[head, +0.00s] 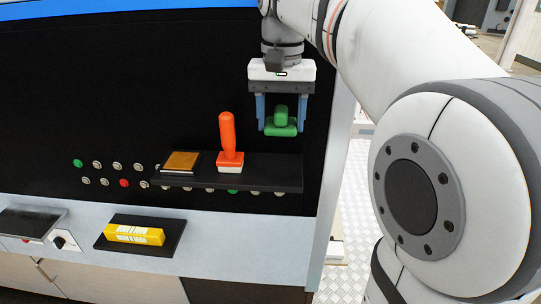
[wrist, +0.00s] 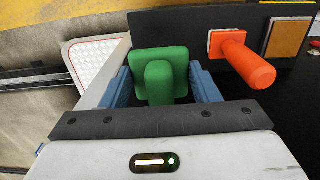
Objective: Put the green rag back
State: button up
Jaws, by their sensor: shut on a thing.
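An orange-handled tool (head: 229,140) stands on the shelf, with a brown-topped pad (head: 182,162) to its left. The right part of the shelf is bare. Below are a yellow box (head: 134,234) on a black tray and several coloured buttons (head: 124,182).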

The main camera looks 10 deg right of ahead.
aim_at(279, 171)
jog(key=shift+w+f, duration=0.2)
jog(key=shift+f, duration=0.05)
notch_tip(279, 171, down, 9)
jog(key=shift+f+p, duration=0.15)
jog(key=shift+p, duration=0.35)
jog(key=shift+s, duration=0.1)
jog(key=shift+f, duration=0.2)
jog(key=o, duration=1)
jog(key=shift+r, duration=0.1)
